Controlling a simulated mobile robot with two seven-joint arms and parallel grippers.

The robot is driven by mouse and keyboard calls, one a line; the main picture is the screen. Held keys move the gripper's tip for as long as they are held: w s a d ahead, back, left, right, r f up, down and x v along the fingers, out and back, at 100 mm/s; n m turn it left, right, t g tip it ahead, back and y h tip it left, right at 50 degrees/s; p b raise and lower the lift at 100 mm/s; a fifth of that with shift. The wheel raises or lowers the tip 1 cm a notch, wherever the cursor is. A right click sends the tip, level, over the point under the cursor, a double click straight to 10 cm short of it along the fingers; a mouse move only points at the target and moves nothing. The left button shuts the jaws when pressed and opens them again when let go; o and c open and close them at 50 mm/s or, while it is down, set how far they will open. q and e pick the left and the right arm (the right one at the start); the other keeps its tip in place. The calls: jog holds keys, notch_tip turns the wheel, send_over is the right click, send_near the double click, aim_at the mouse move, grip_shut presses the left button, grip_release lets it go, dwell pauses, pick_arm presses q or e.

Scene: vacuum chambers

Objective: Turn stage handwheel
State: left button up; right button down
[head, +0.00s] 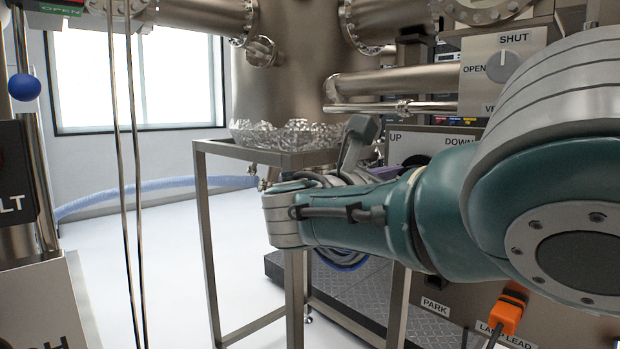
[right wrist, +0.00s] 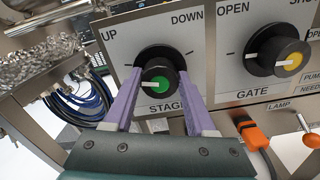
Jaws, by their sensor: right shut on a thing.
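The stage handwheel (right wrist: 160,58) is a black round knob with a green centre on a light panel. Its white pointer line points left. "UP" is printed to its upper left, "DOWN" to its upper right and "STAGE" below. My right gripper (right wrist: 160,77) has its two purple fingers on either side of the knob, shut on it. In the head view my teal right arm comes in from the right and hides most of the gripper and knob; the UP/DOWN panel (head: 450,141) shows behind it. My left gripper is not in view.
Right of the handwheel is the gate knob (right wrist: 278,57) with a yellow centre. Below it are an orange lamp plug (right wrist: 250,131) and an orange-tipped lever (right wrist: 305,124). A metal frame stand (head: 203,200) holds crumpled foil (head: 285,134) left of the arm. Clear floor lies left of the stand.

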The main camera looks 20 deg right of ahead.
dwell(0.4)
jog(key=shift+c, duration=1.1)
grip_release()
jog(key=p+v, duration=0.1)
jog(key=v, duration=0.6)
jog(key=shift+a+p, duration=0.25)
jog(key=shift+p, duration=0.1)
